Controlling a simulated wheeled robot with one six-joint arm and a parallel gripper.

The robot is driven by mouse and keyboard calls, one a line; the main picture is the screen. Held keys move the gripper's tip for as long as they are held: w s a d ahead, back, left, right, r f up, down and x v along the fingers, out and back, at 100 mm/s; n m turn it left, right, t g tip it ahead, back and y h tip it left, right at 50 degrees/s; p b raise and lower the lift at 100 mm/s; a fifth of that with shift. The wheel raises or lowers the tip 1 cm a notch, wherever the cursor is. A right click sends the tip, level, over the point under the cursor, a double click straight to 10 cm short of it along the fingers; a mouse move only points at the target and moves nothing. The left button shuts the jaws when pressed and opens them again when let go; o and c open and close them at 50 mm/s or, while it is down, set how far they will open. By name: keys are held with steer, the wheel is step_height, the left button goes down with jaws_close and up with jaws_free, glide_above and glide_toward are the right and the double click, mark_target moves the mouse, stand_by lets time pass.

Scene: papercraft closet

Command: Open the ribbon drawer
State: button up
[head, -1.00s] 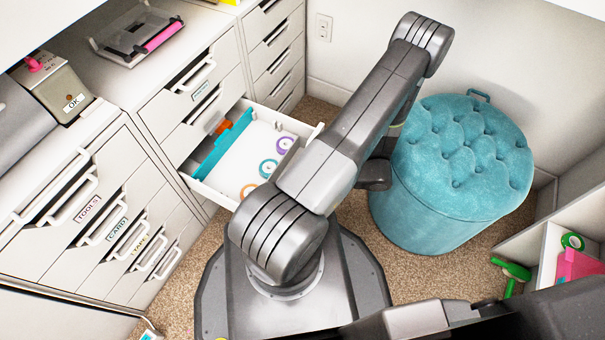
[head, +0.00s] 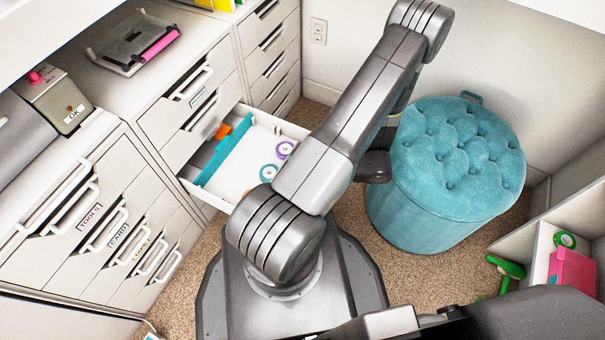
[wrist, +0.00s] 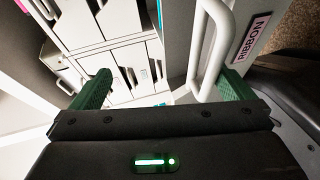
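In the head view one drawer (head: 232,198) stands pulled out, with purple and teal rolls and a teal divider inside. My arm hides its front, so its label does not show there. In the wrist view a drawer front carries a RIBBON label (wrist: 252,38), turned in the picture, and a white bar handle (wrist: 212,45). My gripper (wrist: 165,88) is open, with its green fingers wide apart. The handle lies between the fingers, close to the right one; I cannot tell whether they touch. The head view does not show my gripper.
A teal tufted stool (head: 445,170) stands right of my arm. Closed drawers labelled TOOLS (head: 90,215), CARD and TAPE are at the left. An open shelf (head: 535,240) with green and pink items is at the right. Carpet shows between the stool and cabinets.

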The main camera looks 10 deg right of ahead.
step_height(320, 180, up, 6)
steer(key=p, duration=0.1)
steer(key=shift+h, duration=0.9)
steer(key=f, duration=0.3)
steer(key=d+f, duration=0.1)
steer(key=f, duration=0.1)
steer(key=shift+f+p+v, duration=0.2)
steer(key=shift+p+v, duration=0.05)
steer(key=shift+v, duration=0.75)
steer(key=shift+f+p+v, duration=0.2)
steer(key=shift+f+v, duration=0.05)
steer(key=shift+v, duration=0.7)
steer(key=shift+s+d+r, duration=0.1)
steer(key=shift+s+d, duration=0.2)
steer(key=shift+d, duration=0.35)
steer(key=c, duration=1.1)
steer(key=s+d+r+p, duration=0.1)
steer(key=s+d, duration=0.2)
steer(key=d, duration=0.7)
steer(key=shift+r, duration=0.2)
steer(key=shift+w, duration=0.1)
